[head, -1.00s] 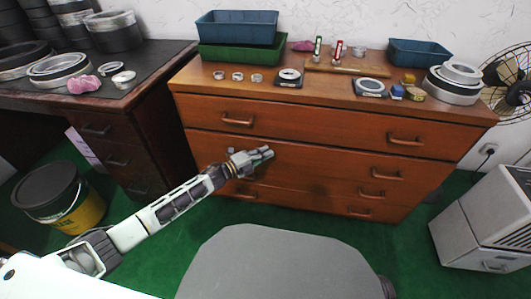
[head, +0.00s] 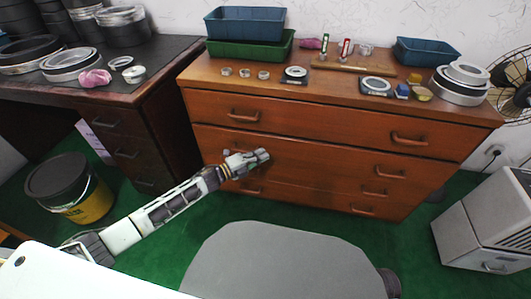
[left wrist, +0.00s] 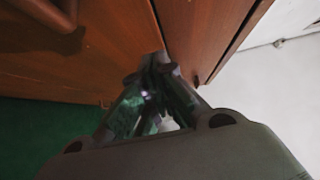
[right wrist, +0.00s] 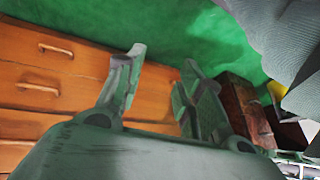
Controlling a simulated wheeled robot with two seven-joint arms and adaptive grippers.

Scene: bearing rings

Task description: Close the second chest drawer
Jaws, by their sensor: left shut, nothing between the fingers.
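The brown wooden chest (head: 320,130) has a stack of drawers with bronze handles. The second drawer (head: 310,155) lies below the top drawer (head: 320,122); I cannot tell clearly how far it stands out. My left gripper (head: 265,155) is shut and empty, in front of the second drawer near its left handle (head: 243,148). In the left wrist view its fingertips (left wrist: 160,62) are close to the wood; contact is unclear. My right gripper (right wrist: 160,75) is open and empty in the right wrist view, with drawer fronts beyond it. It is outside the head view.
Blue and green bins (head: 250,45), rings and small parts stand on the chest top. A dark desk (head: 150,105) with a bucket (head: 70,188) is at left. A white cabinet (head: 490,220) and a fan (head: 515,85) are at right. Green floor lies in front.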

